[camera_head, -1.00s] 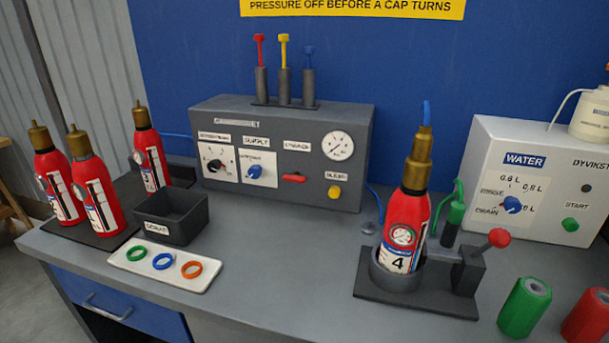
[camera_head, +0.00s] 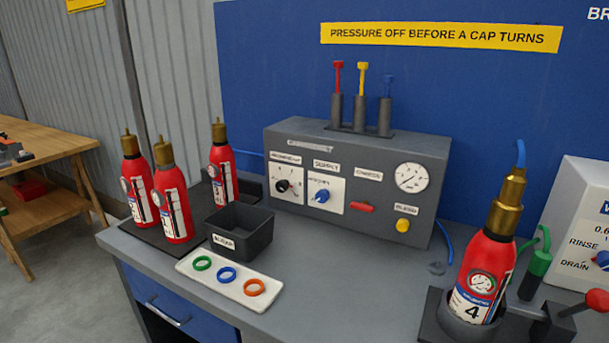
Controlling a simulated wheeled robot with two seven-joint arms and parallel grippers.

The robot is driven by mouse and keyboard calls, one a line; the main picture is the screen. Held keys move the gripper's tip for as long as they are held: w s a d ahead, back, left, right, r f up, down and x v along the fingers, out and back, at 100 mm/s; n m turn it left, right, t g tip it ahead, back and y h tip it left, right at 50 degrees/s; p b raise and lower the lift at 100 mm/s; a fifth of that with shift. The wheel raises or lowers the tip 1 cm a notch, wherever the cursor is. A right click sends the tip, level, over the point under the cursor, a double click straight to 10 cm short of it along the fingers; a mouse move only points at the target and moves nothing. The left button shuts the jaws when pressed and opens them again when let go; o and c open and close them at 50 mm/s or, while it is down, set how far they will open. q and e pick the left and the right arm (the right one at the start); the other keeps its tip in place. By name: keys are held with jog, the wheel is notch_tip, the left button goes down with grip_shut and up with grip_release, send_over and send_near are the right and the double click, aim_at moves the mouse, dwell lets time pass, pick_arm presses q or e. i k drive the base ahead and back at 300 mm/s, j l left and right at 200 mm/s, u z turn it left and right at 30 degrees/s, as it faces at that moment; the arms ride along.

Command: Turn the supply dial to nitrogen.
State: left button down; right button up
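The supply dial (camera_head: 322,196) is a blue knob on a white plate on the front of the grey control box (camera_head: 388,157), under a "SUPPLY" label. The plate's small position lettering is too blurred to read, so I cannot tell which gas the knob points to. A black knob (camera_head: 286,186) on its own plate is to its left. A red switch (camera_head: 361,207) and a yellow button (camera_head: 403,225) are to its right, with a round white gauge (camera_head: 411,177) above the button. Neither of my grippers is in view.
Three red extinguishers (camera_head: 171,200) stand at the left, by a black bin (camera_head: 240,230) and a white tray (camera_head: 234,287) with coloured rings. Extinguisher 4 (camera_head: 484,270) stands in a holder at the right. The bench top (camera_head: 350,270) before the box is clear.

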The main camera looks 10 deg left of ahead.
aim_at(322, 195)
jog(key=i+j, duration=0.15)
jog(key=j, duration=0.25)
jog(key=i+j+u, duration=0.15)
jog(key=j, duration=0.3)
jog(key=i+j, duration=0.15)
jog(key=j, duration=0.25)
jog(key=i+j+u, duration=0.1)
jog(key=j, duration=0.25)
jog(key=i+j+u, duration=0.1)
jog(key=i+j, duration=0.15)
jog(key=j, duration=0.15)
